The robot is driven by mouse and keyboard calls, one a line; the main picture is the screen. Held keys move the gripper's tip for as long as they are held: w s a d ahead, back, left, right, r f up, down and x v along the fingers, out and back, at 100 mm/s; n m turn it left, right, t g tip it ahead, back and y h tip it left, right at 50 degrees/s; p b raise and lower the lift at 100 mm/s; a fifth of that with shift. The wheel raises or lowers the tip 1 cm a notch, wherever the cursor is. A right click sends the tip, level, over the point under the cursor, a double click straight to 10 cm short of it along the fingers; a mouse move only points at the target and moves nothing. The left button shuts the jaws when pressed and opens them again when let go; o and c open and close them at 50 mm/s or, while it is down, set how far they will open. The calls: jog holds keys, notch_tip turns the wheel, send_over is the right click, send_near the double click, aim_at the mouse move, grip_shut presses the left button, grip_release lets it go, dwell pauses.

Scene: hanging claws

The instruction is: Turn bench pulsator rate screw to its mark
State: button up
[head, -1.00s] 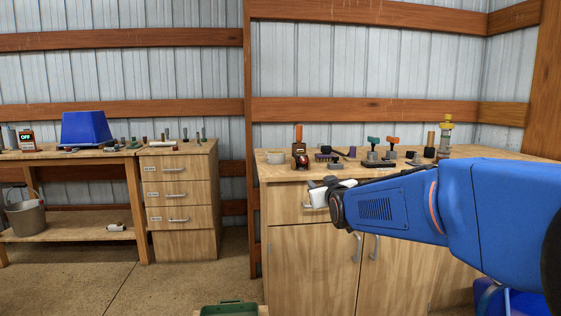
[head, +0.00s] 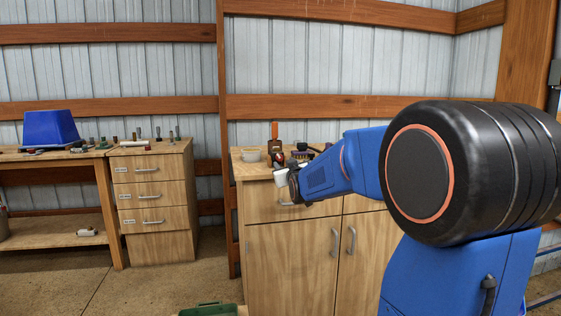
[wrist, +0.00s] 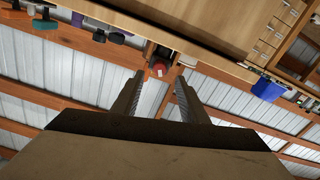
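A small dark red device (head: 278,158) stands near the front left of the right bench's top. It may be the pulsator; I cannot make out a rate screw or a mark. In the wrist view a dark piece with a red round end (wrist: 158,68) shows at the bench edge, beyond and between my fingertips. My gripper (wrist: 160,84) is open and empty, its two fingers apart and touching nothing visible. In the head view its body (head: 283,178) is in front of the bench's upper drawer, just below the top's edge; its fingers are hard to make out there.
My arm hides the bench top's right part. A left bench carries a blue bin (head: 50,128) beside a drawer unit (head: 150,198). A green crate (head: 208,310) is low in front.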

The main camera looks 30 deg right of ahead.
aim_at(280, 159)
jog(key=x, duration=0.7)
jog(key=shift+w+d, duration=0.15)
jog(key=shift+w, duration=0.2)
grip_shut()
